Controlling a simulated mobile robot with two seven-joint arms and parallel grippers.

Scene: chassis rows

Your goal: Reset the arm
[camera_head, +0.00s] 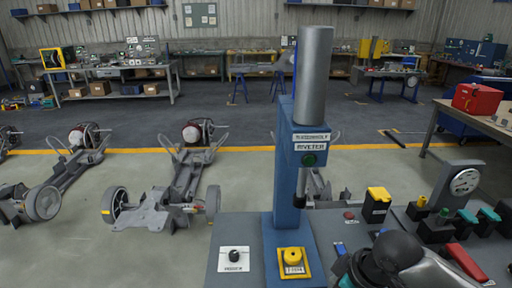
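A dark rounded joint (398,250) and a grey link at the bottom right look like part of my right arm, in front of the bench top. I cannot make out fingers on it, so the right gripper does not show. No part of my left arm or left gripper is in view. A blue press stand (283,190) with a grey cylinder (314,62) on top and a label reading RIVETER rises from the bench in the middle. Its yellow button box (293,262) sits at its foot.
A red toolbox (478,98) sits on a right-hand table. Wheeled chassis (170,195) stand on the floor at left.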

